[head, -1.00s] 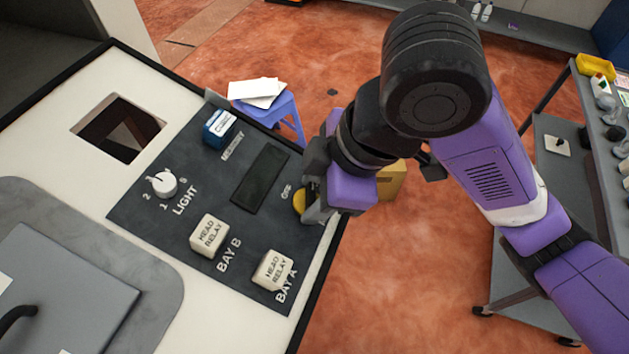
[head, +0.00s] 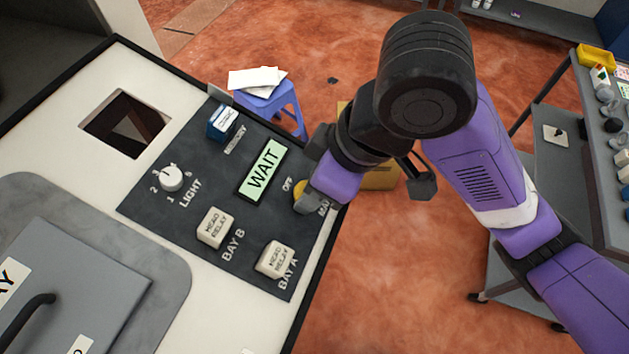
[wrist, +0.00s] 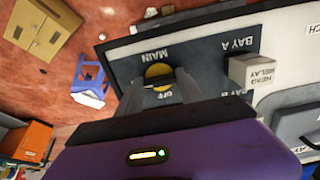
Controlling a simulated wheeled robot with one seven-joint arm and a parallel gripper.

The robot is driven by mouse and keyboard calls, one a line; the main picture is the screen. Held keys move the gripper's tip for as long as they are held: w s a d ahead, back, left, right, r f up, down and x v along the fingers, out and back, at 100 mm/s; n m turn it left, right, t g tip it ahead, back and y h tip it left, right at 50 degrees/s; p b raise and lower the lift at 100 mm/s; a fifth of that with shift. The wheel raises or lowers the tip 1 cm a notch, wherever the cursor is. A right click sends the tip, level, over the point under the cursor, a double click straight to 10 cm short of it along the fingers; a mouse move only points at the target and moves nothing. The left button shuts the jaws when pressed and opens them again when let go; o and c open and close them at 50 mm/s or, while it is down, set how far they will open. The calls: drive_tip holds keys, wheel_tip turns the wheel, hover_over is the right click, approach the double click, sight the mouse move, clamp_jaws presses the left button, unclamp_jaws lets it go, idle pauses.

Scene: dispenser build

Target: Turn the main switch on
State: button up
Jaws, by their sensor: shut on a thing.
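The main switch is a round yellow knob (head: 299,195) at the right edge of the dark control panel (head: 150,212), beside the printed word OFF. In the wrist view the yellow knob (wrist: 158,72) sits between the words MAIN and OFF. My gripper (wrist: 160,88) is shut on it, with one finger on each side. In the head view my gripper (head: 309,203) covers much of the knob and part of the MAIN label. The panel's display (head: 264,170) is lit green and reads WAIT.
The panel also holds a white LIGHT dial (head: 171,178), a blue MEMORY block (head: 223,122), a BAY B relay (head: 213,227) and a BAY A relay (head: 274,259). A blue stool (head: 272,103) with papers stands behind. A grey cart (head: 575,190) stands at the right.

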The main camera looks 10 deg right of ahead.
drive_tip(key=o, duration=1.4)
drive_tip(key=shift+v, duration=3.95)
